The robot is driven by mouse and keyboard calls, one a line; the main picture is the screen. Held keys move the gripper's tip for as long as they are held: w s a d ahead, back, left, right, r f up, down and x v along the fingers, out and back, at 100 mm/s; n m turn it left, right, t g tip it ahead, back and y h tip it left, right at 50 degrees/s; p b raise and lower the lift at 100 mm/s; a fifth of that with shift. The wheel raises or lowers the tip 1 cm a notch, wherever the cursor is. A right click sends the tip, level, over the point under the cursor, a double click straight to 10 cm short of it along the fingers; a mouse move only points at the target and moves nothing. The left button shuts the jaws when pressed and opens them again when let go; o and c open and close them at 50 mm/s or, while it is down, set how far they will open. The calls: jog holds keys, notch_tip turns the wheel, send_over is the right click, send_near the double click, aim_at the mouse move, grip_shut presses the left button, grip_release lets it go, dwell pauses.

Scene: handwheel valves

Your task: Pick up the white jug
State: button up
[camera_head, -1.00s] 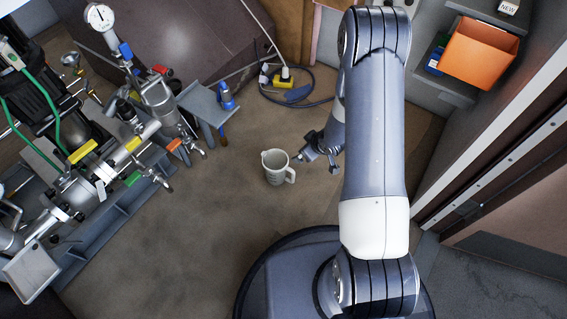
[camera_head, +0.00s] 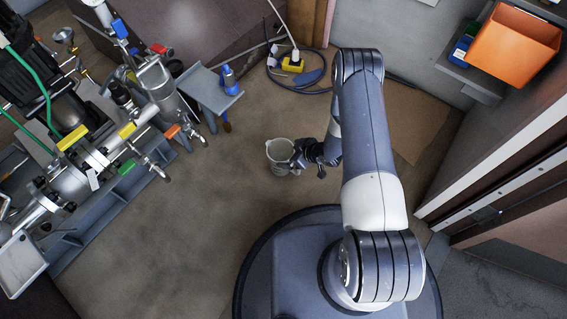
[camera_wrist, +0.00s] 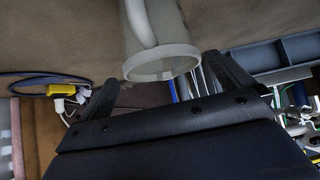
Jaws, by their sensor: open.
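The white jug (camera_head: 278,152) stands upright on the brown floor in the head view. Its lower right side and handle are partly hidden by my gripper (camera_head: 298,160), which is at its right side. My gripper (camera_wrist: 168,88) is open there, one finger on each side of the jug in the picture. I cannot tell whether either finger touches it.
Valves and pipework on a grey frame (camera_head: 95,215) fill the left. A small grey table (camera_head: 205,92) with a blue item stands up-left of the jug. A yellow socket block (camera_head: 292,64) and cable lie behind. An orange bin (camera_head: 515,48) is on the right shelf. Floor left of the jug is clear.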

jog(key=b+x, duration=0.2)
jog(key=x, duration=0.3)
jog(key=shift+w+a+b, duration=0.1)
jog(key=shift+w+b, duration=0.05)
jog(key=shift+b, duration=0.25)
jog(key=shift+c, duration=0.2)
jog(key=c, duration=1.1)
